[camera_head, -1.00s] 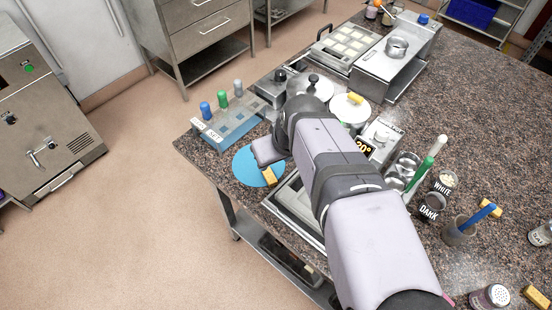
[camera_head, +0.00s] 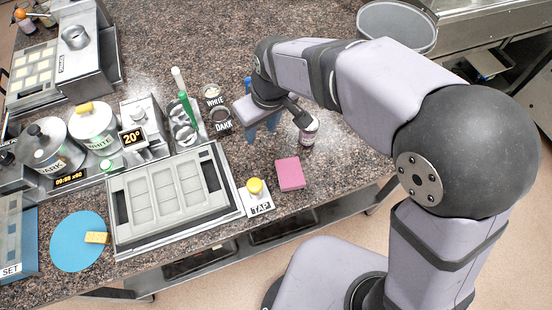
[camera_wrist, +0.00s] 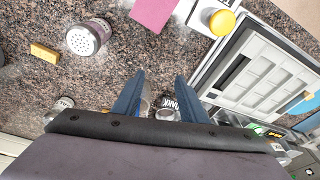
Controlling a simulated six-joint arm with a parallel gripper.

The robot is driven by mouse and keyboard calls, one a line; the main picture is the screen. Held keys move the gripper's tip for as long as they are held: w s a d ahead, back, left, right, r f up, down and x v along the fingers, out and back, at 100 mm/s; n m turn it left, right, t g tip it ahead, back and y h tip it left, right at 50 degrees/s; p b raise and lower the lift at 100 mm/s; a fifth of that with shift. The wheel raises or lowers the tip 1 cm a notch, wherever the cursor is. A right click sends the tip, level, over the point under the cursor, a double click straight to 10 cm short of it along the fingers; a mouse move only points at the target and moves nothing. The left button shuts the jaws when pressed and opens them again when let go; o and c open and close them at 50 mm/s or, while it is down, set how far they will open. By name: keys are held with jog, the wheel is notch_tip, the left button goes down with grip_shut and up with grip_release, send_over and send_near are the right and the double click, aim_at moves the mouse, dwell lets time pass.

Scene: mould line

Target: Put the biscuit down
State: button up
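A small golden biscuit bar (camera_head: 97,238) lies flat on the round blue mat (camera_head: 75,255) at the lower left of the head view. Nothing touches it from above. My gripper (camera_head: 262,130) is far to the right of the mat, over the counter beside the dark cup (camera_head: 222,119). In the wrist view, its two blue fingers (camera_wrist: 161,76) stand apart with nothing held between them. Another golden bar (camera_wrist: 44,52) lies on the counter in the wrist view, left of the shaker jar (camera_wrist: 88,37).
The grey mould (camera_head: 168,190) sits in a frame right of the mat. A yellow-knobbed tap block (camera_head: 256,192) and a pink block (camera_head: 290,174) lie near the front edge. The white cup (camera_head: 212,96), the green-handled tool (camera_head: 187,106) and machines stand behind.

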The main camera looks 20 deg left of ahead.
jog(key=w+d+f+m+h, duration=0.1)
jog(key=w+d+m, duration=0.3)
jog(key=d, duration=0.9)
jog(key=s+d+f+m, duration=0.1)
jog(key=s+d+m, duration=0.2)
jog(key=d, duration=0.8)
jog(key=s+d+f+m+g+h, duration=0.1)
jog(key=s+d+m, duration=0.3)
jog(key=d, duration=0.7)
jog(key=shift+s+f+m, duration=0.3)
jog(key=shift+s+f, duration=0.3)
jog(key=shift+f, duration=0.2)
jog(key=shift+o, duration=0.5)
jog(key=shift+s+d, duration=0.1)
jog(key=shift+s, duration=0.1)
jog(key=shift+w, duration=0.15)
